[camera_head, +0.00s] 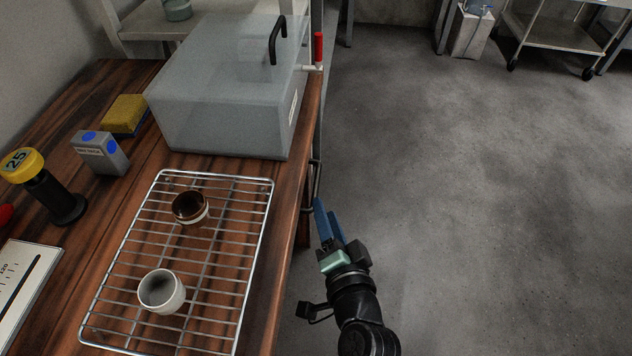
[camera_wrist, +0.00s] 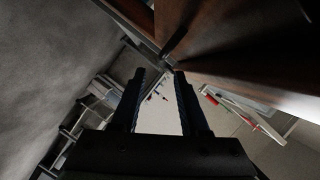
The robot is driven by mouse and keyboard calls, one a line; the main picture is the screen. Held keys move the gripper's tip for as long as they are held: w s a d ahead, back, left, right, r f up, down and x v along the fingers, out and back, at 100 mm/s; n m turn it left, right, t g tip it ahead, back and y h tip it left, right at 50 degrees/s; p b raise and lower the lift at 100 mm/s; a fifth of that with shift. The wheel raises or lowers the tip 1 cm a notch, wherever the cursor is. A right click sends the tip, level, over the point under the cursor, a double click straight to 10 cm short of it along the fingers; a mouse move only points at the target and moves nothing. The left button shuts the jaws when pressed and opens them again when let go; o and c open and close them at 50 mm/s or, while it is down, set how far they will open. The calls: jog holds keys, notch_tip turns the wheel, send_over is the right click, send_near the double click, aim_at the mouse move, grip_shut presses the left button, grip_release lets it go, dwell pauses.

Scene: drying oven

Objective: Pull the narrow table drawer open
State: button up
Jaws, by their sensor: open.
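The wooden table (camera_head: 283,245) fills the left of the head view. A metal bar handle (camera_head: 315,182) stands out from its right side, below the top's edge. The drawer front is hidden under the tabletop in that view. My gripper (camera_head: 322,212) is beside the table's right side, with its blue fingers at the near end of the handle. In the wrist view my gripper (camera_wrist: 160,77) has its two fingers apart with nothing between them. A dark bar, likely the handle (camera_wrist: 178,38), runs along the brown wood just beyond the fingertips. I cannot tell whether they touch.
On the table are a wire rack (camera_head: 262,222) with a brown cup (camera_head: 190,208) and a white cup (camera_head: 161,291), and a translucent box (camera_head: 215,110). A red-handled valve (camera_head: 318,48) stands at the table's far right corner. The floor (camera_head: 480,200) to the right is clear.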

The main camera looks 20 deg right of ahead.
aim_at(317, 183)
jog(key=b+x, duration=0.1)
jog(key=x, duration=0.8)
jog(key=shift+c, duration=0.2)
jog(key=shift+s, duration=0.1)
grip_shut()
dwell(1.0)
